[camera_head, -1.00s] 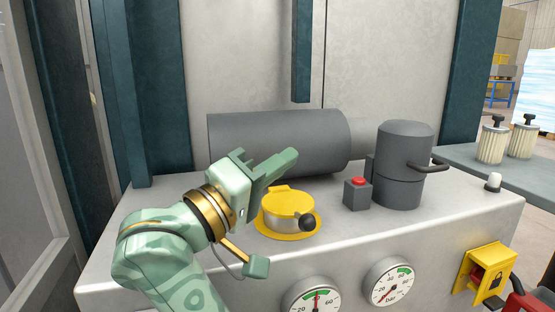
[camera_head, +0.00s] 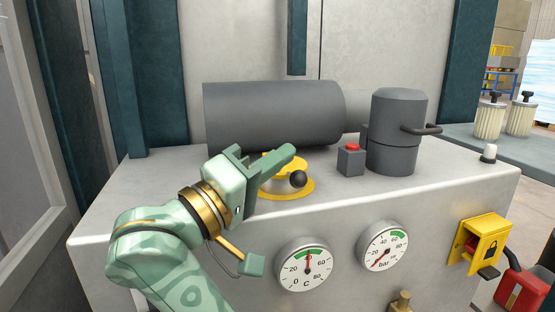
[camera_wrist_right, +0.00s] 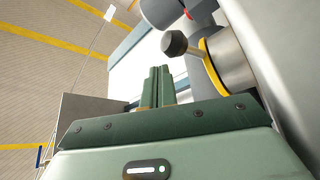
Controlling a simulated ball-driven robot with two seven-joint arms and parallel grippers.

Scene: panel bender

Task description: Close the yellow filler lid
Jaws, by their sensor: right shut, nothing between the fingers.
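The yellow filler lid (camera_head: 297,166) lies flat over its round filler neck on top of the grey machine housing, above a yellow base ring (camera_head: 273,194). Its black ball knob (camera_head: 298,179) sticks out at the front right. My right gripper (camera_head: 289,152) is shut and empty, and it hides part of the lid in the head view. In the right wrist view the shut fingers (camera_wrist_right: 158,86) point up, left of the black knob (camera_wrist_right: 174,43) and the lid's yellow edge (camera_wrist_right: 212,62); they look apart from the knob. My left gripper is not in view.
A grey horizontal cylinder (camera_head: 270,112) lies behind the lid. A red button box (camera_head: 351,160) and a dark grey canister with a handle (camera_head: 395,135) stand to its right. Two gauges (camera_head: 305,264) are on the front face.

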